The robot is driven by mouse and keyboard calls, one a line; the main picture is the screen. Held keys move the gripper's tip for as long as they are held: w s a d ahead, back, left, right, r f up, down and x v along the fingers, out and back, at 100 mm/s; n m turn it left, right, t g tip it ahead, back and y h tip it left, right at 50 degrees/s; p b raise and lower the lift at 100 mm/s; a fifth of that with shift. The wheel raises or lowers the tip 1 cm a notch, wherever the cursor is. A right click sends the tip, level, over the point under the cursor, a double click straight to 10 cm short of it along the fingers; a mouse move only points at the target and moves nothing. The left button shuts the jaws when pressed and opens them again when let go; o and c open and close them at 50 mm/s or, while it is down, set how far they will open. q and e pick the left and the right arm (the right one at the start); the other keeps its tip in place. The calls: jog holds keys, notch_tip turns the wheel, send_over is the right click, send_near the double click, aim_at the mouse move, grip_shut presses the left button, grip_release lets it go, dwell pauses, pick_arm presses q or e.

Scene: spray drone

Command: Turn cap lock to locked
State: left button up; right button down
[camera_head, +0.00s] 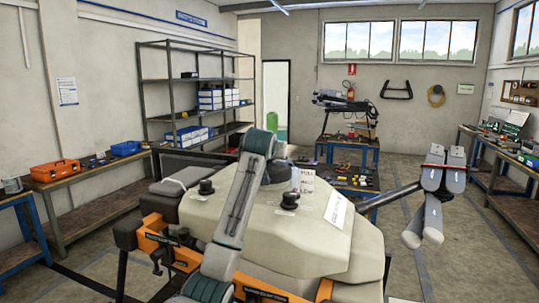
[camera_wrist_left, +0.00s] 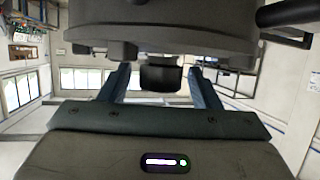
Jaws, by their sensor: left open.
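The beige tank of the spray drone (camera_head: 320,235) fills the lower middle of the head view. Two black caps, a left one (camera_head: 206,187) and a right one (camera_head: 289,200), stand on its top. My left arm crosses in front of the tank, and its gripper cannot be made out clearly there. In the left wrist view my left gripper (camera_wrist_left: 160,72) is open, with one finger on each side of a short black knob (camera_wrist_left: 160,77). The knob joins a wide dark round part (camera_wrist_left: 160,30). Contact with the fingers cannot be told. My right gripper is out of view.
Grey rod-like parts (camera_head: 433,215) stick out right of the tank. An orange frame (camera_head: 185,256) runs along its front. Floor at the right is clear.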

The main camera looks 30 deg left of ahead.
pick_arm(q)
jog(key=shift+s+d, duration=0.1)
jog(key=c, duration=1)
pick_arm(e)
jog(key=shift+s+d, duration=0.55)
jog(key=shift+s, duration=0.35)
